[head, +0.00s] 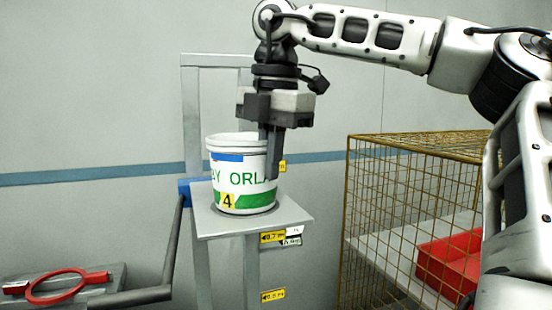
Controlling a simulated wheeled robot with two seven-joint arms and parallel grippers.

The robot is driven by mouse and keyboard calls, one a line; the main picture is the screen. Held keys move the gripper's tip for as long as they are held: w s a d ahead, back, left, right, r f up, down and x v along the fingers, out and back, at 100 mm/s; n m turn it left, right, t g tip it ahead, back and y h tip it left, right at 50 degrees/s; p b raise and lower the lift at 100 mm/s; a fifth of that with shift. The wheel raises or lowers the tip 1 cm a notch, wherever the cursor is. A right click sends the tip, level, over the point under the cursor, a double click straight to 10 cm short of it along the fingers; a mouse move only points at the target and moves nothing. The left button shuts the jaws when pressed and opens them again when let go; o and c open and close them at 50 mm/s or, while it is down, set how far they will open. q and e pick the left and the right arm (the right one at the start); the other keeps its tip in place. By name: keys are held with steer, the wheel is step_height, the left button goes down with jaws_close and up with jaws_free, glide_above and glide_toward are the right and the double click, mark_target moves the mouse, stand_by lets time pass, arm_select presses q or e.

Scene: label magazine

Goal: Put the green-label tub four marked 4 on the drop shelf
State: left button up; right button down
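The white tub (226,172) has a green label band, green lettering, a blue patch and a yellow tag marked 4. It stands upright on a small grey shelf (290,212) on a post frame. My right gripper (273,170) points down at the tub's right side, its dark fingers overlapping the rim and wall. One finger hides part of the lettering. I cannot tell whether the fingers are closed on the rim. My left gripper is not in view. I cannot tell from any marking which surface is the drop shelf.
A brass-coloured wire cage (400,190) stands at the right, with a red tray (450,262) inside. A grey bent bar (172,250) runs left of the shelf. A red ring (60,288) lies on a grey base at lower left. The wall is behind.

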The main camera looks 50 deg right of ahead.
steer(key=shift+f, duration=0.1)
steer(key=c, duration=1.6)
jaws_free()
steer(key=shift+c, duration=0.2)
step_height(320, 180, up, 12)
steer(key=s, duration=0.1)
steer(key=shift+s, duration=0.1)
